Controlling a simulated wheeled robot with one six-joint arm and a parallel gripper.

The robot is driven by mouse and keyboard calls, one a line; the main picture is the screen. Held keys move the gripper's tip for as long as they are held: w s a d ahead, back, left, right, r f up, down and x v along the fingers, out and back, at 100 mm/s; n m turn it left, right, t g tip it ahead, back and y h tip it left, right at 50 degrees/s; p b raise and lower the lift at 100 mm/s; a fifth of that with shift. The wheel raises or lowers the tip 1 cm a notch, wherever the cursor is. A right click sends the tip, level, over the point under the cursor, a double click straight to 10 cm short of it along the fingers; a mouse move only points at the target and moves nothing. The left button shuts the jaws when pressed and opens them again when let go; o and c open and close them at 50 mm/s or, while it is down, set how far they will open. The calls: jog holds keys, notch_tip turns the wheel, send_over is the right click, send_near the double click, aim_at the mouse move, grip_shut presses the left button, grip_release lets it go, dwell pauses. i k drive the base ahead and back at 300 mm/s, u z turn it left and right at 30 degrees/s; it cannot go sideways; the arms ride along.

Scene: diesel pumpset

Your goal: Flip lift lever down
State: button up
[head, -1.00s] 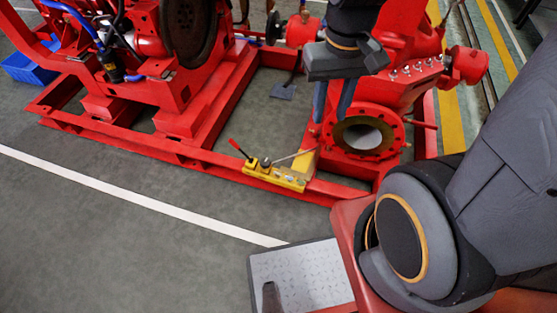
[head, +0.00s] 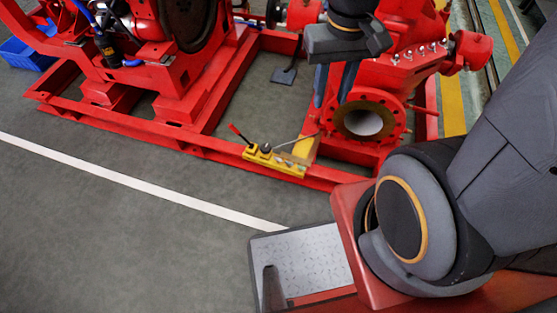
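A yellow lever block (head: 275,161) sits on the red frame rail in the middle of the view. A lever with a red grip (head: 239,133) stands tilted up to the left at its left end. A thin metal rod lever (head: 296,141) with a dark knob at its left end slopes up to the right. I cannot tell which one is the lift lever. My gripper (head: 334,90) hangs above and to the right of the block, in front of the red pump. Its two fingers point down, apart, with nothing visible between them. It appears clear of the levers.
A round red pump flange (head: 368,122) with an open bore is just below and right of my gripper. The red engine skid (head: 150,127) fills the upper left. A blue bin (head: 25,54) is at far left. The grey floor in front is clear, crossed by a white line (head: 140,182).

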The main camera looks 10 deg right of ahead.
aim_at(231, 126)
jog(key=u, duration=0.55)
jog(key=k, duration=0.65)
jog(key=u, duration=0.9)
jog(key=i, duration=1.15)
jog(key=z, duration=0.85)
jog(key=i, duration=0.35)
jog(key=z, duration=0.35)
